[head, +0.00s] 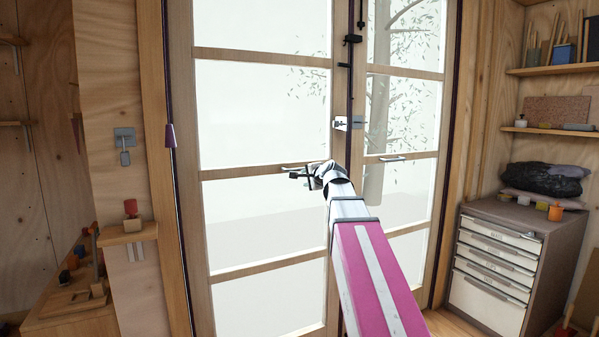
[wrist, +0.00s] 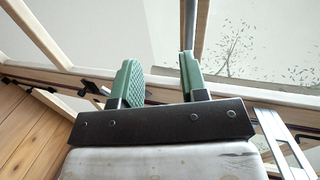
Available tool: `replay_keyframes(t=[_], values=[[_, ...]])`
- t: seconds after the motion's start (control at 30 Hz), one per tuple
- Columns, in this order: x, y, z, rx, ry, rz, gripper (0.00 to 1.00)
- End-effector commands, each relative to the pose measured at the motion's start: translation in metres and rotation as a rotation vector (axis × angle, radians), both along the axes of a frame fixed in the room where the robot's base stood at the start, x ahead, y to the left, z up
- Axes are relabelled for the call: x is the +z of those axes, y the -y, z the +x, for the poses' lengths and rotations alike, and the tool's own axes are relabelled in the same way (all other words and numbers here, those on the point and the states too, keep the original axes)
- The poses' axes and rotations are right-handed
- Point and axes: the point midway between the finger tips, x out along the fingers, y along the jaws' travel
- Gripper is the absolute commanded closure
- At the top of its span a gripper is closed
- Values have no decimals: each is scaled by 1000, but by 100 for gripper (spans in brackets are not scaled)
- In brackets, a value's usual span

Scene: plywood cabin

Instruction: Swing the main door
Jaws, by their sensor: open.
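The main door is a pair of tall glazed leaves in pale wood frames. The left leaf (head: 265,66) and right leaf (head: 404,75) meet near the middle of the head view and look closed. A metal latch plate (head: 349,122) sits at the meeting stiles. The right leaf has a slim lever handle (head: 392,159). My gripper (head: 296,173) is in front of the left leaf, close to its slim handle (head: 289,167), which it partly hides. In the wrist view my gripper (wrist: 158,70) has its green fingers apart with nothing between them. Whether it touches the door is unclear.
A grey drawer cabinet (head: 506,262) stands right of the door, with shelves (head: 556,70) above. A workbench (head: 70,310) with small wooden items is at the lower left. A small wall shelf (head: 127,235) juts out beside the left jamb.

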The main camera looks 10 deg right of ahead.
Motion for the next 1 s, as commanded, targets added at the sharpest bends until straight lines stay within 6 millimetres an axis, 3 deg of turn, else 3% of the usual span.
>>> replay_keyframes(t=[0.1,0.23,0.47,1.0], values=[[26,3,3,-17,33,53,60],[34,4,4,-23,44,77,60],[31,-1,20,-22,44,76,60],[13,-27,99,-22,43,74,60]])
